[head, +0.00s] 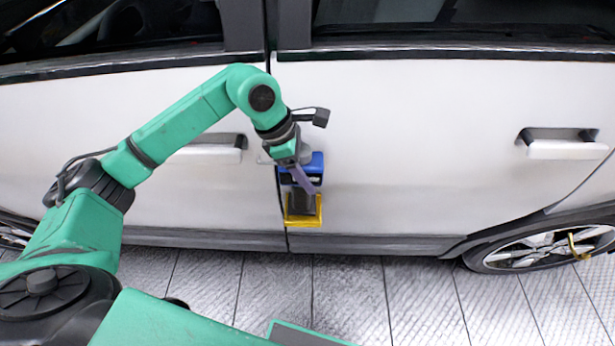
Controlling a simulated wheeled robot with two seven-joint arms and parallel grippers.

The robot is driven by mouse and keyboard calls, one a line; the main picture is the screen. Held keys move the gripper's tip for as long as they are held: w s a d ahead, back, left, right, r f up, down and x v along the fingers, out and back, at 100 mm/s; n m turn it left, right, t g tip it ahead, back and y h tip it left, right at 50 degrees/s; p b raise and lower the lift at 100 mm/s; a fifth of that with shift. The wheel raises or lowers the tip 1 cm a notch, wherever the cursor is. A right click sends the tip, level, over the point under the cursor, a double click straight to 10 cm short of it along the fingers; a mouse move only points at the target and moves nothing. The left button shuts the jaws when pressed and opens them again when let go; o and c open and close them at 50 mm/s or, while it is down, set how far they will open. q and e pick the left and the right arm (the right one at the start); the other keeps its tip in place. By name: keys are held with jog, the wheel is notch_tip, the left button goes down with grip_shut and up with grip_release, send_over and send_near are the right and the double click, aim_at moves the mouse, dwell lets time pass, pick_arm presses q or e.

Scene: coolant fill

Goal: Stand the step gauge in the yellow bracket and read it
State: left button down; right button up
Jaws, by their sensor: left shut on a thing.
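The yellow bracket (303,222) is low on the white car's side, at the seam between the two doors. A dark grey block shows inside its arms. My left gripper (300,176) is just above it, pointing down and slightly right. It is shut on a slim purple-grey bar (304,182), which looks like the step gauge. The bar is tilted, and its lower end overlaps the dark block in the picture. I cannot tell whether it touches the bracket. No reading can be made out. My right gripper is not in view.
A blue bracket-like part (316,166) is directly above the yellow one, partly behind my gripper. Door handles (567,149) stick out at left and right. A wheel (540,250) is at the lower right. The grey plank floor (400,300) is clear.

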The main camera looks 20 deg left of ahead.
pick_arm(q)
notch_tip(320, 180, down, 3)
jog(key=shift+s+r, duration=0.1)
jog(key=shift+r, duration=0.05)
jog(key=shift+c, duration=0.4)
grip_release()
jog(key=shift+f, duration=0.2)
jog(key=shift+r, duration=0.2)
jog(key=shift+a+r, duration=0.2)
jog(key=shift+r, duration=0.15)
jog(key=b+v, duration=0.2)
jog(key=v, duration=0.9)
jog(key=shift+r+b, duration=0.1)
jog(key=shift+b, duration=0.2)
